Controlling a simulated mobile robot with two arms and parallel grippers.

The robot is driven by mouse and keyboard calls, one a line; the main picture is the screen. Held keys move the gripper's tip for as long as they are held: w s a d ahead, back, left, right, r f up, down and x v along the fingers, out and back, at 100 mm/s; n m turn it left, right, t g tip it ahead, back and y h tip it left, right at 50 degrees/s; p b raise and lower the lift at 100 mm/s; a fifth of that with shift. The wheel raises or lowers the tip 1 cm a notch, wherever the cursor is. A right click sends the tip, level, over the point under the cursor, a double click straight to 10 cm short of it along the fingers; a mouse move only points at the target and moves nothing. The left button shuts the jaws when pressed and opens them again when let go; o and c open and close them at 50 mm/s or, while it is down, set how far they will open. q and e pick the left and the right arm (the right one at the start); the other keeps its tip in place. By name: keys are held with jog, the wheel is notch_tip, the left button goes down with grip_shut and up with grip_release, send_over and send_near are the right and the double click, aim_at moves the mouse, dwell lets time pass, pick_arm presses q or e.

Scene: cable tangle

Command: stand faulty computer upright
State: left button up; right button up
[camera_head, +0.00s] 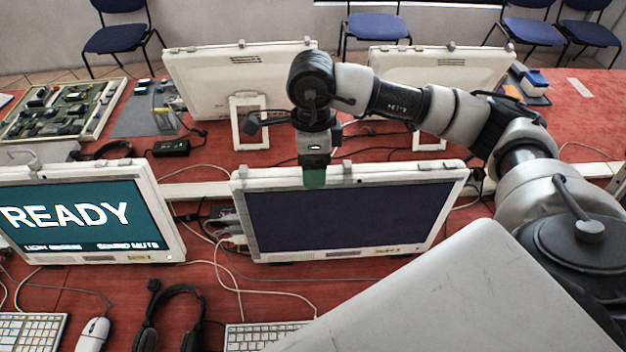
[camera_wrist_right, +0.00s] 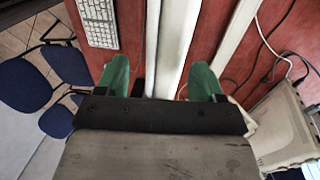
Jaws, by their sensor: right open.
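A white-framed computer with a dark, blank screen (camera_head: 345,220) stands on the red table in the middle of the head view, upright or leaning back slightly. My right gripper (camera_head: 314,178) is at its top edge, left of the middle, pointing down. In the right wrist view, the open green fingers (camera_wrist_right: 160,80) are on either side of the computer's white top edge (camera_wrist_right: 172,45), with gaps visible; contact cannot be told. Another computer, showing READY (camera_head: 75,218), stands upright to the left. My left gripper is not in view.
Two more computers stand at the back, their rear sides (camera_head: 235,80) facing me. A headset (camera_head: 168,315), a mouse (camera_head: 93,334) and keyboards (camera_head: 262,336) lie in front. Loose cables (camera_head: 228,280) run around the screens. A white rail (camera_head: 195,190) crosses the table behind.

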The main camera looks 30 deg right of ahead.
jog(key=r, duration=0.4)
jog(key=r+b, duration=0.1)
jog(key=r, duration=0.1)
jog(key=shift+w+d, duration=0.15)
jog(key=shift+w, duration=0.15)
